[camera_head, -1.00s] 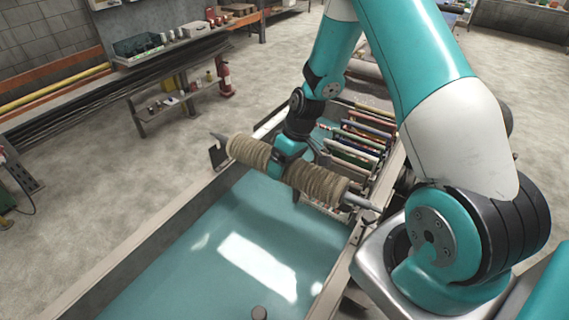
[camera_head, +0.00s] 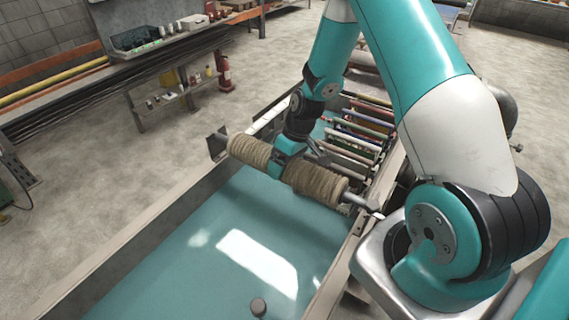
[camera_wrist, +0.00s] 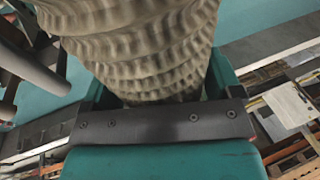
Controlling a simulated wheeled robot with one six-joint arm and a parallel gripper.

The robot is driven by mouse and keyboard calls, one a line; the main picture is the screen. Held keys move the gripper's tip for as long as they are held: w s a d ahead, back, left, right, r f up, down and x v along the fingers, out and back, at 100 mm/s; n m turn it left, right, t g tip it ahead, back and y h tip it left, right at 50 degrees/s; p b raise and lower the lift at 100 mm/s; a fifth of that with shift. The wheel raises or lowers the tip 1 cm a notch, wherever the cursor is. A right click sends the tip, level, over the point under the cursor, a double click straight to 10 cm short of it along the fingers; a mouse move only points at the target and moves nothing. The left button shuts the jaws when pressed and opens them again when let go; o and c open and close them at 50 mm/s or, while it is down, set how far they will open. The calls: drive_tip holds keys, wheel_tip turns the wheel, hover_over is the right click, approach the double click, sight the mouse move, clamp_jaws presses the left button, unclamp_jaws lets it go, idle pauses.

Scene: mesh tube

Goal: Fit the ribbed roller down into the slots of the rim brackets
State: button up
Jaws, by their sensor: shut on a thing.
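The ribbed roller (camera_head: 318,183), tan with grey shaft ends, lies across the teal trough (camera_head: 190,245). My gripper (camera_head: 286,160) is shut around its middle from above. In the wrist view the ribbed body (camera_wrist: 150,50) fills the space between the jaws. The dark far rim bracket (camera_head: 217,144) stands at the roller's left end; the shaft tip there is not clearly visible. The near shaft end (camera_head: 357,201) reaches over the right rim, close to the near rim bracket (camera_head: 358,222). I cannot tell whether either end sits inside a slot.
Several coloured rods or rollers (camera_head: 350,140) lie across the trough behind my gripper. A shelf bench (camera_head: 165,95) and a red extinguisher (camera_head: 224,75) stand beyond, across open floor.

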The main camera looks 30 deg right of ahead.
drive_tip(key=o, duration=1.2)
drive_tip(key=shift+o, duration=0.2)
drive_tip(key=w+b+v, duration=0.1)
drive_tip(key=b+v, duration=0.3)
drive_tip(key=v, duration=1.3)
drive_tip(key=s+a+r+n+b, duration=0.1)
drive_tip(key=s+a+r, duration=0.15)
drive_tip(key=a, duration=0.35)
drive_tip(key=s+a+r, duration=0.2)
drive_tip(key=s+a, duration=0.2)
drive_tip(key=a, duration=0.3)
drive_tip(key=s+a+n, duration=0.1)
drive_tip(key=s+a, duration=0.4)
drive_tip(key=s, duration=0.3)
drive_tip(key=s+a+b, duration=0.1)
drive_tip(key=s+a, duration=0.4)
drive_tip(key=s, duration=0.3)
drive_tip(key=shift+s+r+n, duration=0.3)
drive_tip(key=shift+n, duration=0.1)
